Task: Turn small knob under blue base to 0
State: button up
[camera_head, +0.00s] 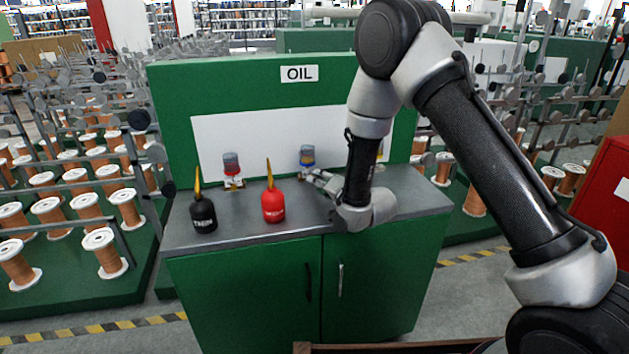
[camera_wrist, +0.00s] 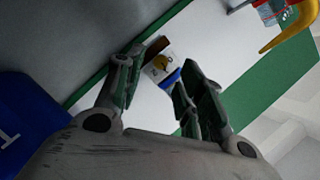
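The oiler with the blue base (camera_head: 307,163) is on the white panel of the green stand, just beyond my gripper (camera_head: 322,178). In the wrist view, a blue edge (camera_wrist: 173,77) and a pale block with a small yellowish knob (camera_wrist: 160,63) show between the fingertips of my gripper (camera_wrist: 158,76). The fingers are spread apart, one on each side of the block. I cannot tell whether either finger touches the knob. Its setting and any scale marks are too small to read.
A similar oiler with a red base (camera_head: 232,172) is to the left. A black oil can (camera_head: 203,214) and a red oil can (camera_head: 273,205) with yellow spouts stand on the grey countertop (camera_head: 240,232).

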jog(key=shift+x, duration=1.75)
grip_shut()
jog(key=n+h, duration=0.1)
jog(key=n, duration=0.1)
jog(key=n+h, duration=0.1)
jog(key=n, duration=0.1)
jog(key=shift+s+a+r+n+h, duration=0.1)
jog(key=shift+a+r+n+h, duration=0.1)
jog(key=shift+a+n+h, duration=0.15)
jog(key=n+h, duration=0.3)
jog(key=shift+a+n, duration=0.1)
jog(key=shift+n, duration=0.25)
grip_release()
